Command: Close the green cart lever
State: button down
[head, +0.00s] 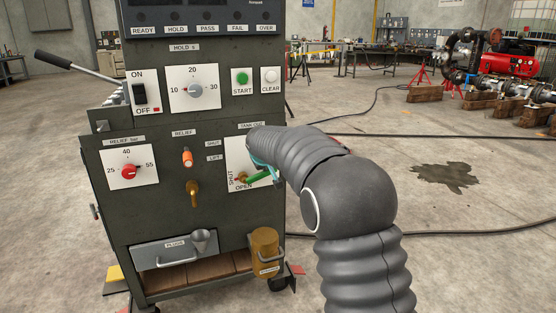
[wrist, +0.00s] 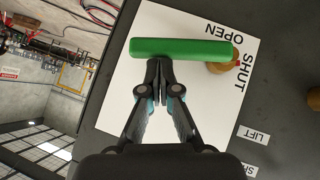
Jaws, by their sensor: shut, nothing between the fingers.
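The green lever (head: 258,177) is on a white plate (head: 236,152) on the front of the dark cart. Its handle points right and slightly up from a brass pivot (head: 239,181). SHUT is printed left of the pivot and OPEN below it. In the wrist view the lever (wrist: 180,48) lies across the plate (wrist: 112,95), its pivot (wrist: 222,66) at the right end. My gripper (wrist: 158,64) is shut and empty, its fingertips beside the handle's long edge. I cannot tell whether they touch it. My arm hides part of the plate in the head view.
Left of the lever are an orange-tipped relief toggle (head: 187,158) and a brass tap (head: 192,193). A brass cup (head: 264,250) hangs below, near a drawer (head: 174,250). The floor right of the cart has a cable and a dark stain (head: 446,175).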

jog(key=shift+w+d+f+b, duration=0.1)
jog(key=shift+d+f+b, duration=0.3)
jog(key=shift+f, duration=0.15)
jog(key=shift+w+d+f+b, duration=0.1)
jog(key=shift+d+f+b, duration=0.3)
jog(key=shift+f, duration=0.25)
jog(key=s+d+r+p, duration=0.2)
jog(key=s+r, duration=0.5)
jog(key=r, duration=0.4)
jog(key=s+d+f+m+g, duration=0.1)
jog(key=s+d+f+g, duration=0.25)
jog(key=s+f, duration=0.7)
jog(key=s+d+m, duration=0.1)
jog(key=s+d, duration=0.2)
jog(key=s, duration=0.8)
jog(key=s+d+m, duration=0.2)
jog(key=s+d, duration=0.1)
jog(key=s, duration=0.9)
jog(key=s+d+m, duration=0.1)
jog(key=s+d, duration=0.1)
jog(key=s, duration=1)
jog(key=shift+d+g, duration=0.35)
jog(key=shift+d, duration=0.05)
